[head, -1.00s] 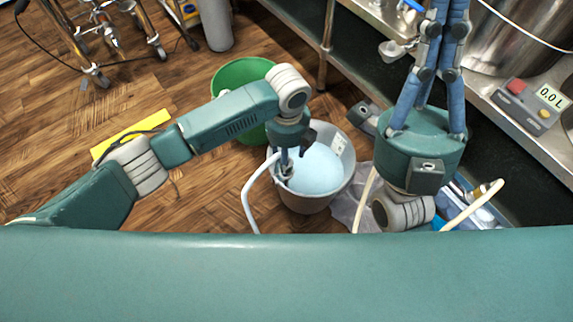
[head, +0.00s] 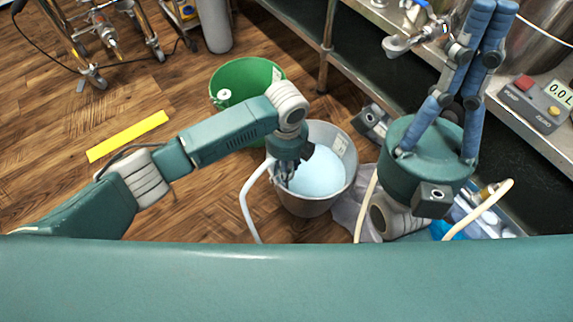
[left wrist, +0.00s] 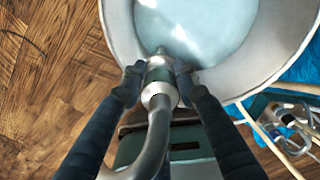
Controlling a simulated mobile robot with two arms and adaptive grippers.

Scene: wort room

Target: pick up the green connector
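I cannot make out a green connector in either view. My left gripper (head: 286,175) is over the near left rim of a grey bucket (head: 303,207) of pale blue liquid. In the left wrist view its fingers (left wrist: 158,82) close on both sides of a metal hose fitting (left wrist: 157,70), with the grey hose (left wrist: 150,145) running toward me. My right gripper (head: 495,12) reaches up toward the steel counter at the right. Its blue fingers lie close together and its tips are at the frame's top edge, so its grip is unclear.
A green bucket (head: 240,65) with a small white item inside stands behind the grey one. A yellow strip (head: 128,136) lies on the wood floor. A wheeled steel frame (head: 75,50) stands back left.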

